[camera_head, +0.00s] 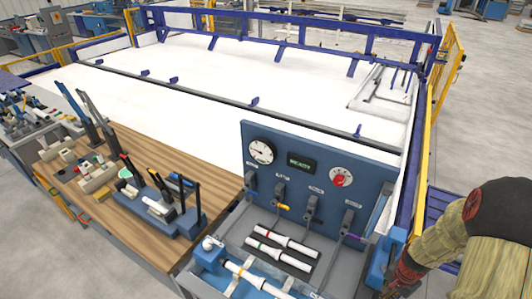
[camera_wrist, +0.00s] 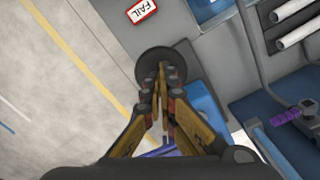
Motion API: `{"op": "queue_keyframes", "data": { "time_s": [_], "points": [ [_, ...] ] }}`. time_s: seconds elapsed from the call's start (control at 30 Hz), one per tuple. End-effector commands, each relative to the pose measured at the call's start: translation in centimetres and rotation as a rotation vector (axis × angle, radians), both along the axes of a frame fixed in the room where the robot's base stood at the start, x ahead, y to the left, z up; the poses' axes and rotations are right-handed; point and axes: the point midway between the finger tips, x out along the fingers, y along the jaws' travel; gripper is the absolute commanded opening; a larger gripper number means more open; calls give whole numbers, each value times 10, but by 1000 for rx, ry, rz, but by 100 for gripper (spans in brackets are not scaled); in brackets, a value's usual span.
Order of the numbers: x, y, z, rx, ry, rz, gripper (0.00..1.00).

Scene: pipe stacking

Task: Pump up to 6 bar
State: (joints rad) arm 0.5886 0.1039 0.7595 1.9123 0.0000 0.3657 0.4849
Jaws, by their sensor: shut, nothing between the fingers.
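A blue test panel (camera_head: 310,207) stands at the right end of the bench. It has a round white gauge (camera_head: 262,151), a dark display (camera_head: 299,162) with green text too small to read, and a dial with a red knob (camera_head: 341,177). The gauge needle's value cannot be read. My gripper (camera_wrist: 161,75) is shut and empty in the wrist view. Its fingertips are over a dark round disc (camera_wrist: 148,66), perhaps the pump's knob; I cannot tell if they touch it. In the head view my gripper is at the lower right, beside a blue part (camera_head: 383,259).
White pipes (camera_head: 278,254) lie on the rig before the panel. A red-framed FAIL label (camera_wrist: 142,11) is near the disc. A wooden bench (camera_head: 130,225) with tools is at left. A yellow post (camera_head: 428,140) and blue fence stand at right. Grey floor is open at left in the wrist view.

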Motion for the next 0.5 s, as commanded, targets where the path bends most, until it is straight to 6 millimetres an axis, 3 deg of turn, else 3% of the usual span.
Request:
{"op": "queue_keyframes", "data": {
  "time_s": [0.5],
  "points": [
    [3, -1, -46, 0, 0, 0, 0]
  ]
}}
